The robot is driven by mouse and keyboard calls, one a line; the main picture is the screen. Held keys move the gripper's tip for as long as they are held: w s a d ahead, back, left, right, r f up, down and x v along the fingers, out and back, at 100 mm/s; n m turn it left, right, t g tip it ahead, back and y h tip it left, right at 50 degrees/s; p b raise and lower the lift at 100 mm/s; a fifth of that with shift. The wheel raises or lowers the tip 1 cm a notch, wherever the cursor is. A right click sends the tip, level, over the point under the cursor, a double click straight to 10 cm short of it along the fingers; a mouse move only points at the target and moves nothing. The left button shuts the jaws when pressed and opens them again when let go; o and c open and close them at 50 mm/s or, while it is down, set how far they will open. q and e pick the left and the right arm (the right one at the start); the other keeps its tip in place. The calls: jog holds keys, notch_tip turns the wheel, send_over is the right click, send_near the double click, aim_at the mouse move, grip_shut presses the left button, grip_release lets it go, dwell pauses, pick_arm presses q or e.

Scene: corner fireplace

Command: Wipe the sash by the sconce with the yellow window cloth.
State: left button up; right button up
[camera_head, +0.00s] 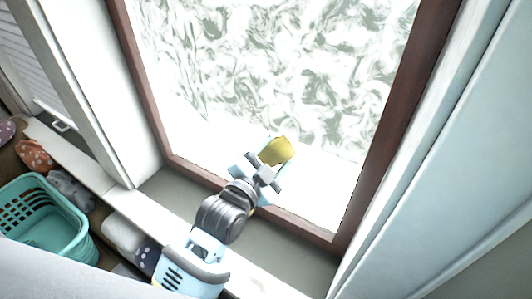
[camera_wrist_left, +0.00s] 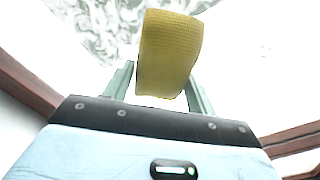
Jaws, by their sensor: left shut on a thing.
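The yellow window cloth (camera_head: 279,151) is held at the end of my left gripper (camera_head: 262,172), in front of the lower part of the window. In the left wrist view the cloth (camera_wrist_left: 168,52) stands up between the two fingers of the left gripper (camera_wrist_left: 160,88), which is shut on it. The sash is a brown-framed window (camera_head: 378,150). Grey-green swirled smears cover its upper glass (camera_head: 280,55), and the lower glass looks clear and bright. I cannot tell whether the cloth touches the glass. No sconce shows. My right gripper is not in view.
A teal basket (camera_head: 42,222) stands at the lower left. Several soft items, including an orange spotted one (camera_head: 35,155), lie beside it. The window sill (camera_head: 185,192) is bare. White casing (camera_head: 425,110) borders the window on the right.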

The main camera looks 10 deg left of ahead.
aim_at(273, 148)
pick_arm(q)
jog(key=shift+r, duration=0.2)
jog(key=shift+r+p, duration=0.35)
jog(key=shift+r, duration=0.95)
jog(key=shift+w+a+f, duration=0.1)
jog(key=shift+w+a, duration=0.2)
jog(key=shift+a, duration=0.55)
jog(key=shift+w+a+f, duration=0.1)
jog(key=shift+w+a, duration=0.2)
jog(key=shift+a, duration=0.5)
jog(key=shift+w+a, duration=0.2)
jog(key=shift+a, duration=0.35)
jog(key=shift+w+a, duration=0.15)
jog(key=shift+a, duration=0.4)
jog(key=shift+w+a, duration=0.15)
jog(key=shift+a, duration=0.4)
jog(key=shift+w+a, duration=0.35)
jog(key=shift+a, duration=0.45)
jog(key=shift+w+a, duration=0.3)
jog(key=shift+a, duration=0.5)
jog(key=shift+r, duration=0.1)
